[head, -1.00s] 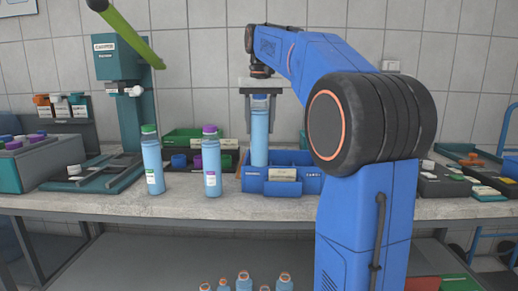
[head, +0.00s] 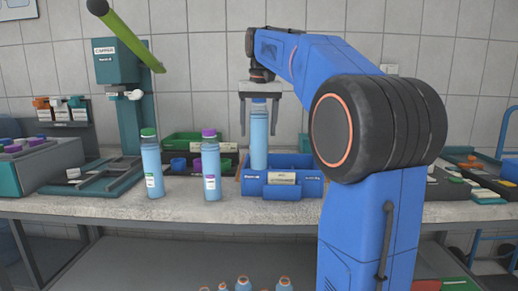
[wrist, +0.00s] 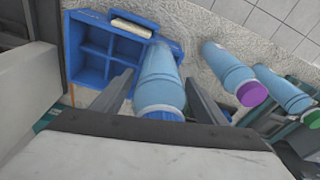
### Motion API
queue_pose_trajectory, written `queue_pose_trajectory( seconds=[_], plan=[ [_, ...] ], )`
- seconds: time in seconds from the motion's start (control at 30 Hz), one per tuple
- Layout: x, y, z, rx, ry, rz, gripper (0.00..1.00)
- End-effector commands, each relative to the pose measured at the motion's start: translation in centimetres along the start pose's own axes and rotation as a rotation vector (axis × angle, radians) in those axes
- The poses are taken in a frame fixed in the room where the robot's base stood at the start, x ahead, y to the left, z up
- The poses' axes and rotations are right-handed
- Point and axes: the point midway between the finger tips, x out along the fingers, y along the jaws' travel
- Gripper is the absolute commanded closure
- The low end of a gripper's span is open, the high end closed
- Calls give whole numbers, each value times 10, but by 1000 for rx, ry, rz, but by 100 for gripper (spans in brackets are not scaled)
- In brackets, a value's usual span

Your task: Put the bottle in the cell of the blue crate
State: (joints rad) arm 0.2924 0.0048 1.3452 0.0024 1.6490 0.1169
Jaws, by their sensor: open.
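The blue-capped bottle (head: 259,145) stands upright at the left end of the blue crate (head: 312,187), its lower part hidden by the crate's front wall. My gripper (head: 259,133) is above the crate, with its fingers apart on either side of the bottle's upper part. In the wrist view, the bottle (wrist: 160,68) is between the spread fingers of my gripper (wrist: 160,82), with visible gaps. The crate (wrist: 88,67) shows empty cells beside the bottle there.
A green-capped bottle (head: 152,168) and a purple-capped bottle (head: 211,171) stand on the bench (head: 120,207) left of the crate. A green bin (head: 185,141) is behind them. A teal stand (head: 125,115) rises farther left.

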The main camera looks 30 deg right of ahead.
Motion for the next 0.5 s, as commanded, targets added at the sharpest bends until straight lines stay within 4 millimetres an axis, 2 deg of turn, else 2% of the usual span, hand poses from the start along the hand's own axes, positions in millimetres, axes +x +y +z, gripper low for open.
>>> queue_pose_trajectory(
  seconds=[0.03, 0.17, 0.27, 0.5],
  plan=[
    [75, 3, 13, 1, -152, 20, 34],
    [69, 3, 12, 2, -151, 21, 34],
    [56, 3, 10, 2, -151, 21, 34],
    [10, 2, 3, 2, -152, 21, 34]
  ],
)
